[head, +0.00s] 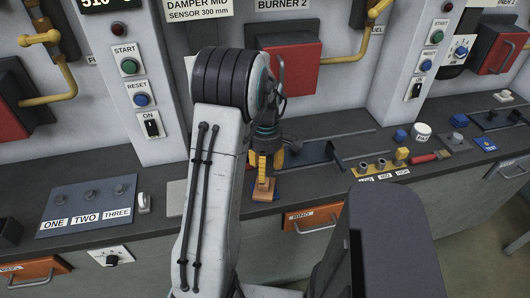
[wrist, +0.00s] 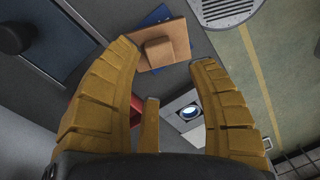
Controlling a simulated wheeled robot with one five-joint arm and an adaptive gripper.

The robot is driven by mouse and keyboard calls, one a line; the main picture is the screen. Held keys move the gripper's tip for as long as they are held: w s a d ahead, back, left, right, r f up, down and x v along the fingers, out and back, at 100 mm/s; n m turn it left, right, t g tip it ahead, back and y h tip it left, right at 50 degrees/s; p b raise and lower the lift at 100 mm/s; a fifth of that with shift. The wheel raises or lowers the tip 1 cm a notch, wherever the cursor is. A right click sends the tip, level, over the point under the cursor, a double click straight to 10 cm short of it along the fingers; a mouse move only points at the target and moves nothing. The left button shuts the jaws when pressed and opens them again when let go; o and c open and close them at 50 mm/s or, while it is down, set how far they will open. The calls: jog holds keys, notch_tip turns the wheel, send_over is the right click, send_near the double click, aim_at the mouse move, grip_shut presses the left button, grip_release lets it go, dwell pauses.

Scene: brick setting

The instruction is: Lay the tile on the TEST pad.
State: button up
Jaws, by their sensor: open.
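The orange-brown tile (head: 264,190), with a raised block on top, lies at the front edge of the dark counter, just below my gripper (head: 265,165). In the wrist view the tile (wrist: 174,41) lies beyond my fingertips (wrist: 163,56), turned at an angle. A blue surface (wrist: 153,17) shows at its edges, partly covered by it. I cannot read TEST on it. My gripper is open, with nothing between its fingers. A blue pad (head: 485,143) with a pale mark lies at the far right of the counter; its mark is too small to read.
A switch panel marked ONE, TWO, THREE (head: 88,206) is at left. A dark tray (head: 305,154) lies behind my gripper. Orange drawer fronts (head: 312,217) are below.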

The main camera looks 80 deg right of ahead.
notch_tip(320, 180, up, 6)
jog(key=b, duration=0.1)
jog(key=w+a+r+h, duration=0.1)
jog(key=w+a+r, duration=0.3)
jog(key=w+a, duration=0.5)
jog(key=w+a+r+h, duration=0.1)
jog(key=w+a+r, duration=0.3)
jog(key=w, duration=0.8)
jog(key=w+a+t, duration=0.2)
jog(key=w+a, duration=0.2)
jog(key=a, duration=0.9)
jog(key=s+a+f+t+y, duration=0.1)
jog(key=s+a, duration=0.3)
jog(key=a, duration=1)
jog(key=shift+a+f+t, duration=0.15)
jog(key=shift+a+t, duration=0.05)
jog(key=shift+t, duration=0.3)
jog(key=shift+d, duration=0.15)
